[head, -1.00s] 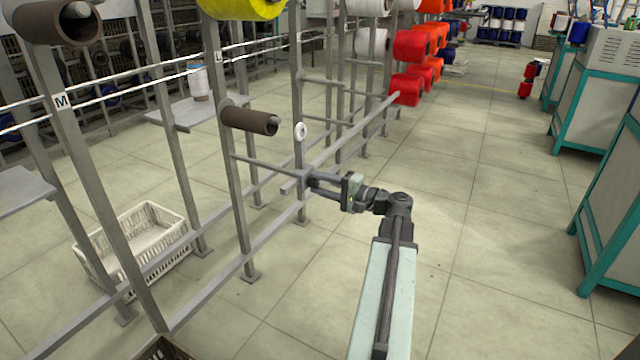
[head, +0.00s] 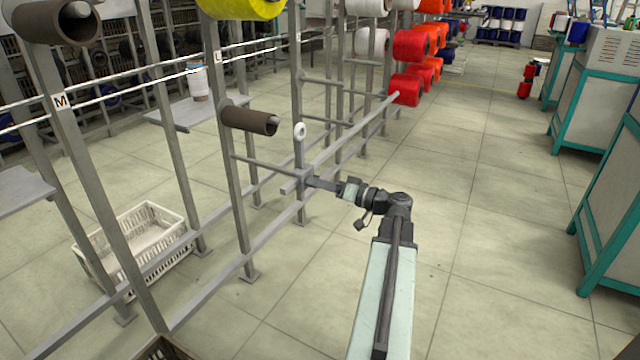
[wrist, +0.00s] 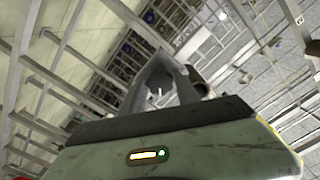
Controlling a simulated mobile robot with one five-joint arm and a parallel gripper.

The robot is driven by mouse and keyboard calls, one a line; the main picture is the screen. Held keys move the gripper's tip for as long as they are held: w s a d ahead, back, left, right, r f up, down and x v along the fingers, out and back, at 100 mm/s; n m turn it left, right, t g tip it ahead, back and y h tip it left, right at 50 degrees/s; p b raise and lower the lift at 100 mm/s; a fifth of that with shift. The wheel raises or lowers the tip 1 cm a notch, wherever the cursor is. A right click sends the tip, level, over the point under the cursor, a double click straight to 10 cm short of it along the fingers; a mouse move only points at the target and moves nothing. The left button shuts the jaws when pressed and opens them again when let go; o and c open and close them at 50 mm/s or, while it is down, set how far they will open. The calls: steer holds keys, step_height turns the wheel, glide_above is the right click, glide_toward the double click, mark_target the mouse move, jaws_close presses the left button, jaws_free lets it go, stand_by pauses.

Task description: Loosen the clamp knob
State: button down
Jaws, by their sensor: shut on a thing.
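The clamp (head: 303,179) is a grey block on the rack's upright, where a thin crossbar and a long rail meet. My gripper (head: 313,183) reaches it from the right, its fingers level and at the clamp. In the wrist view my gripper's fingers (wrist: 162,62) close around a small dark knob (wrist: 159,78) with a pale pin showing at its middle. The knob is mostly hidden by the fingers, and in the head view I cannot make it out. The wrist is rolled to one side.
A brown tube (head: 250,121) and a small white ring (head: 299,131) sit on the rack above the clamp. A white crate (head: 150,260) stands on the floor to the left. Red spools (head: 408,90) hang further back.

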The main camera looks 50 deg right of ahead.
steer(key=shift+s+d+f+n, duration=0.1)
steer(key=shift+n, duration=4.7)
steer(key=c, duration=0.9)
jaws_free()
steer(key=v, duration=0.7)
steer(key=shift+s, duration=0.35)
